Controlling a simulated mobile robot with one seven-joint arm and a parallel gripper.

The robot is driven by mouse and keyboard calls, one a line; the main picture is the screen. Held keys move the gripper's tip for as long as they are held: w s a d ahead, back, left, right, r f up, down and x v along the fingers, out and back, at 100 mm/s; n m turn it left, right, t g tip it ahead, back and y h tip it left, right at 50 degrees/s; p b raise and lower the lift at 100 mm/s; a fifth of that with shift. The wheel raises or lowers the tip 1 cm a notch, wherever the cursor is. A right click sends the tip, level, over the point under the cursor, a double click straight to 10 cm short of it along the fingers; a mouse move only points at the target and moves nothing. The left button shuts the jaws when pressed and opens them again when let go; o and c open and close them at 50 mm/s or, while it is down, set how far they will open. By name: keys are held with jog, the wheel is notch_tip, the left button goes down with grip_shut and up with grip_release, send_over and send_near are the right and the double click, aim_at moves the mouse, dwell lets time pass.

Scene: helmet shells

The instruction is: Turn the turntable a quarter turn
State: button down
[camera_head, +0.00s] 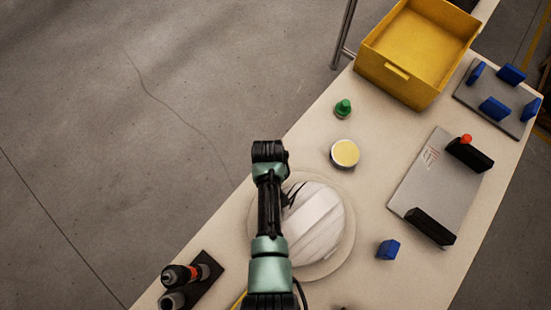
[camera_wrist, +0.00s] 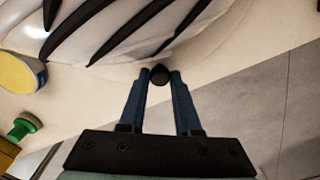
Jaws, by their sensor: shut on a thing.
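The turntable is a round beige disc (camera_head: 346,243) on the bench, with a white helmet shell (camera_head: 318,222) with dark slots on top of it. The shell also fills the top of the wrist view (camera_wrist: 135,42). My gripper (camera_wrist: 159,76) is shut on a small black knob (camera_wrist: 159,73) at the turntable's edge, beside the shell. The knob sits between the two blue fingertips. In the head view my arm crosses the left part of the turntable and hides the fingers and the knob.
A round yellow-topped tin (camera_head: 344,153) and a green-capped item (camera_head: 343,108) stand beyond the turntable. A blue block (camera_head: 388,249) and a grey plate with black blocks (camera_head: 425,190) lie right. A yellow crate (camera_head: 420,50) is at the back. A tool holder (camera_head: 205,283) is front left.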

jog(key=shift+s+a+n+p, duration=0.5)
jog(key=shift+s+a+n, duration=0.35)
jog(key=shift+s+n, duration=0.2)
jog(key=c, duration=0.6)
grip_release()
notch_tip(320, 180, up, 13)
jog(key=shift+b, duration=0.3)
dwell(0.3)
